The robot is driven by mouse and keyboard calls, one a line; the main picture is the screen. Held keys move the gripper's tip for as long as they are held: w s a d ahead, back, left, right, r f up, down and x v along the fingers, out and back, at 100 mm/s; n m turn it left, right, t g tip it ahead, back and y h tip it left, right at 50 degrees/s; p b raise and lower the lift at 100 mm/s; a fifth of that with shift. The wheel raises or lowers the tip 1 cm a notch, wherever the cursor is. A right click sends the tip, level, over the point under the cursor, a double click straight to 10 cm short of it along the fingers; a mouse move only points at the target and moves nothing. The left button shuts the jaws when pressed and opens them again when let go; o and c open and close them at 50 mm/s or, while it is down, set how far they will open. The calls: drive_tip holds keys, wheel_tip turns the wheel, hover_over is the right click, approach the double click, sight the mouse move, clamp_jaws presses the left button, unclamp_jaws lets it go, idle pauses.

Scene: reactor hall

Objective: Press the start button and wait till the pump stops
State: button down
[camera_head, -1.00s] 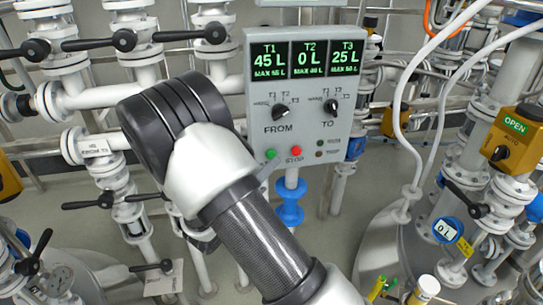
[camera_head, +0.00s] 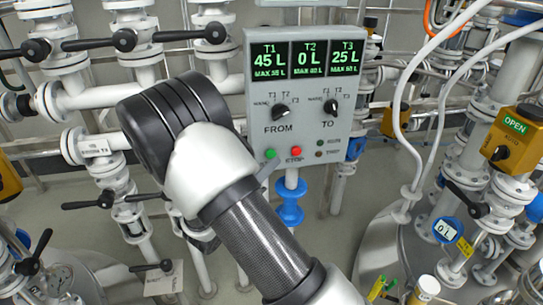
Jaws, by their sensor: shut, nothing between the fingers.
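The grey control box (camera_head: 255,135) stands in the upper middle. Its display (camera_head: 307,59) reads T1 45 L, T2 0 L and T3 25 L. The FROM knob (camera_head: 280,111) and the TO knob (camera_head: 331,107) sit below the display. The green start button (camera_head: 270,154) and the red STOP button (camera_head: 296,151) are low on the box, both uncovered. Two small indicators, one dark green (camera_head: 319,143) and one dark red (camera_head: 319,154), are right of them. My arm crosses the lower middle and left of the box; my gripper is out of view.
White pipes with black-handled valves (camera_head: 124,40) fill the left. A yellow actuator marked OPEN (camera_head: 511,140) is on the right pipework, above a round gauge reading 0 L (camera_head: 446,230). A white hose (camera_head: 399,115) hangs right of the box.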

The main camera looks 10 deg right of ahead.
drive_tip(key=shift+w, duration=0.2)
drive_tip(key=shift+w, duration=0.25)
drive_tip(key=shift+w+p, duration=0.3)
drive_tip(key=shift+w, duration=0.2)
idle(0.9)
drive_tip(key=shift+s, duration=0.1)
drive_tip(key=shift+s+p, duration=0.35)
drive_tip(key=shift+s, duration=0.45)
drive_tip(key=shift+s+p, duration=0.65)
drive_tip(key=shift+s, duration=1.9)
